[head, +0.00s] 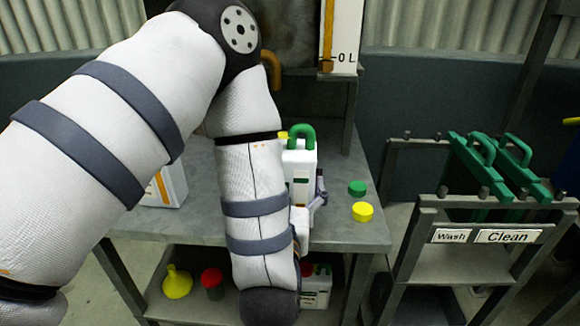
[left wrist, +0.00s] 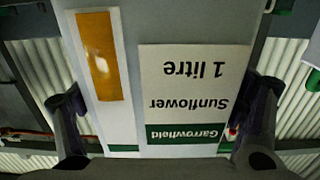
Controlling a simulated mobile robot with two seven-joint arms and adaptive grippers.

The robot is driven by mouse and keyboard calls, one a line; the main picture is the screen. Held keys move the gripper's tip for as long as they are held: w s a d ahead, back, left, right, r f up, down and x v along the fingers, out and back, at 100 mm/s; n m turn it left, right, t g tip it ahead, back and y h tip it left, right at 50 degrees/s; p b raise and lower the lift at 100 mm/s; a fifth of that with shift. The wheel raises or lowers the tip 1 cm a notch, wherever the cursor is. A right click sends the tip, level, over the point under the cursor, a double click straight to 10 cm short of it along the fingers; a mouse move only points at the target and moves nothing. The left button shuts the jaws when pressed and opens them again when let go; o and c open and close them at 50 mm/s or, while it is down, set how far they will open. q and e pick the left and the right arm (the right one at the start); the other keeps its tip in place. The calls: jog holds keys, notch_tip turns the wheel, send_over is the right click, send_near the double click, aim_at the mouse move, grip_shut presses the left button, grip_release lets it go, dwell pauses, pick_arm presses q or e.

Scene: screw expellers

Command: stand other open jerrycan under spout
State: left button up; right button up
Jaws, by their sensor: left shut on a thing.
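A white jerrycan (head: 300,160) with a green handle is on or just above the metal table (head: 345,235), partly hidden by my left arm. My left gripper (left wrist: 165,95) is shut on it, with one finger on each side. In the left wrist view, the jerrycan's label (left wrist: 190,95) reads Garrowfield Sunflower 1 litre, upside down in the picture, beside an amber level strip. In the head view my arm hides most of this gripper. A brown curved spout (head: 271,70) is above and behind, left of the jerrycan. Another white container (head: 170,186) stands on the table at left, mostly hidden.
A green cap (head: 357,187) and a yellow cap (head: 362,212) lie right of the jerrycan. The lower shelf holds a yellow funnel (head: 177,283), a red-topped item (head: 212,281) and a white can (head: 318,290). A Wash/Clean rack (head: 490,235) stands at right.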

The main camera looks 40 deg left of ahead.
pick_arm(q)
jog(key=f+x, duration=0.1)
jog(key=x, duration=0.4)
jog(key=f+b+x, duration=0.1)
jog(key=x, duration=0.5)
jog(key=f+x, duration=0.1)
jog(key=x, duration=0.4)
jog(key=shift+w+a+f, duration=0.1)
jog(key=shift+a, duration=0.25)
pick_arm(e)
jog(key=shift+s+f, duration=0.6)
jog(key=shift+f, duration=0.05)
